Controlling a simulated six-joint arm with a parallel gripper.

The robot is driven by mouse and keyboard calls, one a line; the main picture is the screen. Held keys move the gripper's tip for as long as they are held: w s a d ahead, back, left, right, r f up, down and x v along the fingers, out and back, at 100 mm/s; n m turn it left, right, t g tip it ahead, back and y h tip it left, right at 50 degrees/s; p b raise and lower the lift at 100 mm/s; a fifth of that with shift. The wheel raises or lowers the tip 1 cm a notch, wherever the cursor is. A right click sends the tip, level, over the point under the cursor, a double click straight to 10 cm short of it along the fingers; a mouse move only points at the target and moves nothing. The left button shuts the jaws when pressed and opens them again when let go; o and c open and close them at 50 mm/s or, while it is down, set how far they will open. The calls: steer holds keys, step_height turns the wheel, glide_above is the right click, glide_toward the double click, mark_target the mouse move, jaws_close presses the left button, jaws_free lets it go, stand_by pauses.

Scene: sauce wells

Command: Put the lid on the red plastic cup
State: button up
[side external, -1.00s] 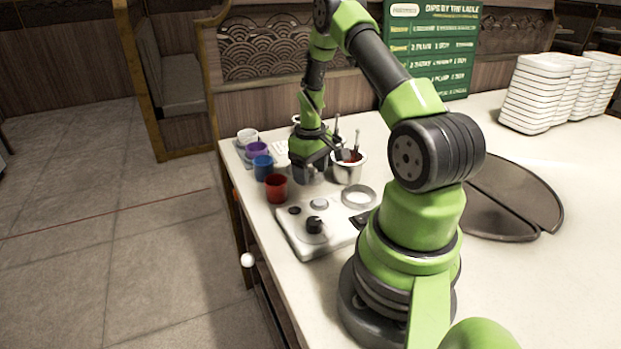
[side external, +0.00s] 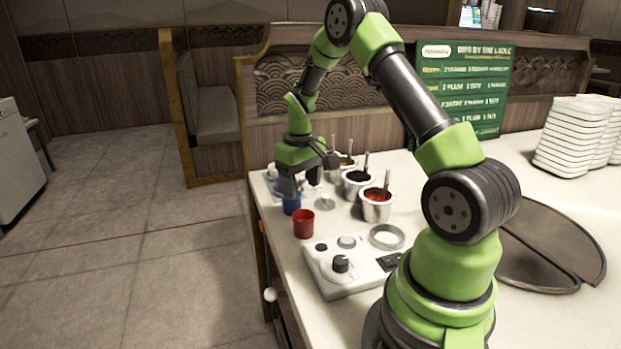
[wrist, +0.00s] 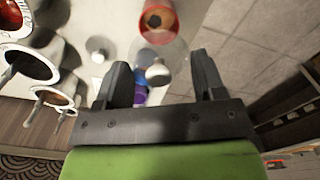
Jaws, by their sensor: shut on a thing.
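The red plastic cup (side external: 303,224) stands upright on the counter near its left edge. Its open mouth faces up, and the cup also shows at the top of the wrist view (wrist: 160,22). My gripper (side external: 289,190) is up over the row of cups, behind the red cup and around the blue cup. In the wrist view, my gripper (wrist: 160,78) is shut on a clear round lid (wrist: 178,52) with a pale knob, held between the fingers. The lid is apart from the red cup. In the side view the held lid cannot be made out clearly.
The blue cup (side external: 291,206) is behind the red one; a purple cup (wrist: 139,96) is partly hidden. Another clear lid (side external: 325,201) lies on the counter. Metal sauce pots with ladles (side external: 376,208) stand to the right. A white panel (side external: 350,286) with knobs is in front.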

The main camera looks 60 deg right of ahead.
steer(key=shift+f, duration=2.55)
steer(key=shift+f, duration=0.2)
steer(key=o, duration=1.1)
steer(key=shift+r, duration=0.15)
steer(key=shift+r, duration=3.4)
steer(key=shift+c, duration=0.5)
jaws_close()
